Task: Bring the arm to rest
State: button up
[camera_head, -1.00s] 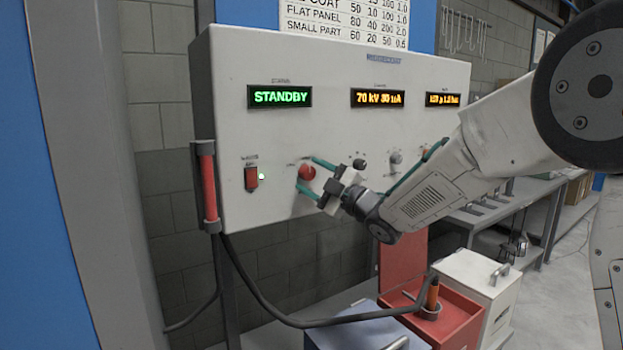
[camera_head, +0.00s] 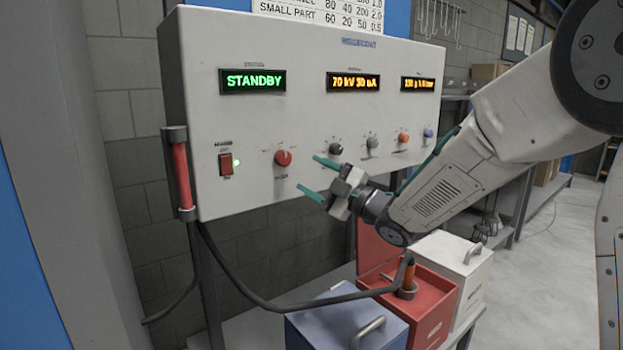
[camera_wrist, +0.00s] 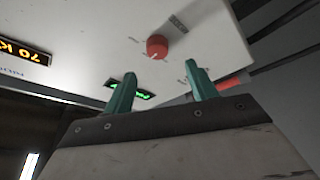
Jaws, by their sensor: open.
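My gripper (camera_head: 315,177) is open and empty in front of the white control panel (camera_head: 215,120). Its two green fingers stand apart, below and right of the red knob (camera_head: 283,158), with a gap between fingers and knob. In the wrist view my gripper (camera_wrist: 157,90) shows both green fingers spread with nothing between them. The red knob (camera_wrist: 157,46) lies beyond the fingertips there. The green display (camera_head: 252,81) reads STANDBY.
Several other knobs line the panel to the right, including a black one (camera_head: 335,149). Below stand a blue box (camera_head: 330,325), a red box (camera_head: 432,300) and a white box (camera_head: 465,262). A black cable (camera_head: 255,295) loops under the panel. Open floor (camera_head: 560,240) shows at right.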

jog(key=w+d+f+m+h, duration=0.3)
jog(key=d+f+m+h, duration=0.35)
jog(key=f+h, duration=0.3)
jog(key=s+d+f+m+g+h, duration=0.35)
jog(key=s+d+m+h, duration=0.3)
jog(key=d, duration=0.25)
jog(key=s+d+f+m+g+h, duration=0.1)
jog(key=s+d+m+g, duration=0.2)
jog(key=s, duration=0.5)
jog(key=s+d+f+m+g+h, duration=0.1)
jog(key=s+d+m+g, duration=0.15)
jog(key=s, duration=0.55)
jog(key=s+r+m+g, duration=0.1)
jog(key=s+r, duration=0.1)
jog(key=s, duration=0.8)
jog(key=s+r+m+g+y, duration=0.1)
jog(key=s+r+m+g, duration=0.1)
jog(key=s, duration=0.9)
jog(key=shift+s+d+r+y, duration=0.25)
jog(key=shift+d+r+y, duration=0.05)
jog(key=shift+d, duration=0.1)
jog(key=shift+m, duration=0.25)
